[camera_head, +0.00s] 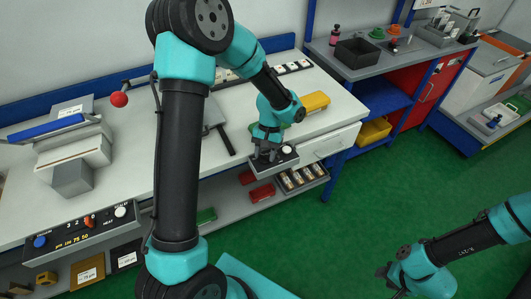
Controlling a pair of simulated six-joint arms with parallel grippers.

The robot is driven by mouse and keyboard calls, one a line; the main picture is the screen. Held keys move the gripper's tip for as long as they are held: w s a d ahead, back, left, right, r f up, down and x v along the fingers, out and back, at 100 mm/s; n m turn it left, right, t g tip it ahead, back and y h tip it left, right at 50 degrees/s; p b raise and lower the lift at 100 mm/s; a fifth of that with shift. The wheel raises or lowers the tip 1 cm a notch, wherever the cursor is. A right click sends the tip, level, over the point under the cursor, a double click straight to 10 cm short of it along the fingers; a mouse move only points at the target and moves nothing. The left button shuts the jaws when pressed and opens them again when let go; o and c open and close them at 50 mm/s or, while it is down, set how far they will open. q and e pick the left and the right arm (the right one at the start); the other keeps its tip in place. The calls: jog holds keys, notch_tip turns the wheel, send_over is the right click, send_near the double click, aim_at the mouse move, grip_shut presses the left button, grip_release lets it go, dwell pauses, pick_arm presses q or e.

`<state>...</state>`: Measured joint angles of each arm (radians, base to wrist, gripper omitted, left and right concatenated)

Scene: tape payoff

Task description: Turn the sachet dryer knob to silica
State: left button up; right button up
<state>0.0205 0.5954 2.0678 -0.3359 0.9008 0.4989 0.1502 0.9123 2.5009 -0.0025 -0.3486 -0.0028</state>
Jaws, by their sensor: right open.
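A small grey box with a white round knob (287,150) sits at the front edge of the white bench; I cannot read any marking on it or tell the knob's setting. My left gripper (266,155) is pointed down at this box, just left of the white knob. Its fingers are small and dark, so I cannot tell whether they touch anything or how far they are apart. My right gripper (393,282) is open and empty, low at the bottom right over the green floor, away from the bench.
A dark control panel (82,236) with blue, orange and white knobs is at the left front. A red ball-ended lever (119,99) stands on the bench. A yellow case (315,102) lies behind the box. An open drawer with several cylinders (302,178) is below.

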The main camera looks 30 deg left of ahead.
pick_arm(q)
jog(key=c, duration=0.3)
jog(key=shift+c, duration=0.2)
jog(key=shift+m, duration=0.5)
jog(key=m+y, duration=0.1)
jog(key=m, duration=0.1)
jog(key=shift+m, duration=0.3)
jog(key=m+y, duration=0.1)
jog(key=m, duration=0.1)
jog(key=m+y, duration=0.1)
jog(key=m, duration=0.1)
jog(key=shift+d+m+t, duration=0.15)
jog(key=shift+m+t, duration=0.15)
jog(key=m, duration=0.2)
jog(key=m+t+y, duration=0.1)
jog(key=m, duration=0.2)
jog(key=shift+s+t, duration=0.1)
jog(key=shift+t, duration=0.2)
jog(key=shift+m+t+y, duration=0.35)
jog(key=shift+m+t, duration=0.05)
jog(key=shift+m, duration=0.85)
jog(key=shift+m+t+y, duration=0.35)
jog(key=shift+m+t, duration=0.05)
jog(key=shift+m, duration=0.85)
